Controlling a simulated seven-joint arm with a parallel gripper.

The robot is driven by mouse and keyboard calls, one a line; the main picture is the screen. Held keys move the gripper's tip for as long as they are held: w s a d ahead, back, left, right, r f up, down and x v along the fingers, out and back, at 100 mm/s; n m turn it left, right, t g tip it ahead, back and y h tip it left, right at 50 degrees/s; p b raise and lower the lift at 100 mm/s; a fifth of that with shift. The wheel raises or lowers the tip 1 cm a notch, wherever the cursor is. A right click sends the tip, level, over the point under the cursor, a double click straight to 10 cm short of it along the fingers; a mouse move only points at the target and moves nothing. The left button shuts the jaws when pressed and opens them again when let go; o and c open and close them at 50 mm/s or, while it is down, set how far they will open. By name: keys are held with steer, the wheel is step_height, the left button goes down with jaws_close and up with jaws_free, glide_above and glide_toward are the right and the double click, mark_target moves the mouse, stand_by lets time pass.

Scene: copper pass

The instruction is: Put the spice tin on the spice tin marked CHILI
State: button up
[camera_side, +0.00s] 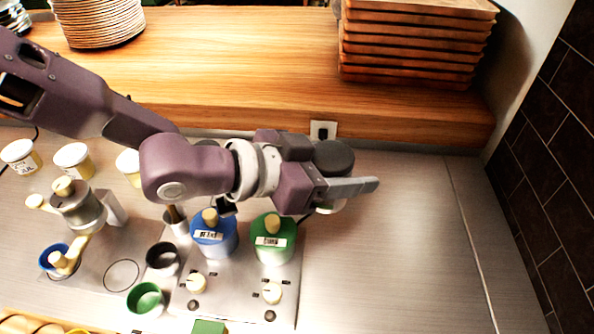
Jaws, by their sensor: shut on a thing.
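My gripper (345,187) is raised at the centre of the view, its grey finger pointing right. It is shut on what looks like the spice tin (333,157), a round thing with a dark top. A pale lower edge of it shows beneath the finger, and the gripper hides much of its side. I cannot read the word CHILI anywhere. A dark round top (207,143) shows just behind my arm, which hides the rest, so I cannot tell whether it is the marked tin.
A blue lidded canister (214,240) and a green one (274,245) stand below my gripper, their labels unreadable. White tubs (73,158) stand at the left. Stacked wooden trays (415,40) sit on the shelf behind. The metal counter (400,260) at right is clear.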

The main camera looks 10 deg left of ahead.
steer(key=w+a+r+n+t+y, duration=0.35)
steer(key=w+a+r, duration=0.3)
steer(key=w, duration=0.35)
steer(key=shift+n, duration=0.45)
steer(key=f, duration=1)
steer(key=shift+w+a+f, duration=0.1)
steer(key=shift+w+a, duration=0.15)
steer(key=shift+a, duration=0.05)
steer(key=o, duration=1.5)
steer(key=shift+f, duration=0.15)
steer(key=v, duration=1.2)
steer(key=shift+s, duration=0.1)
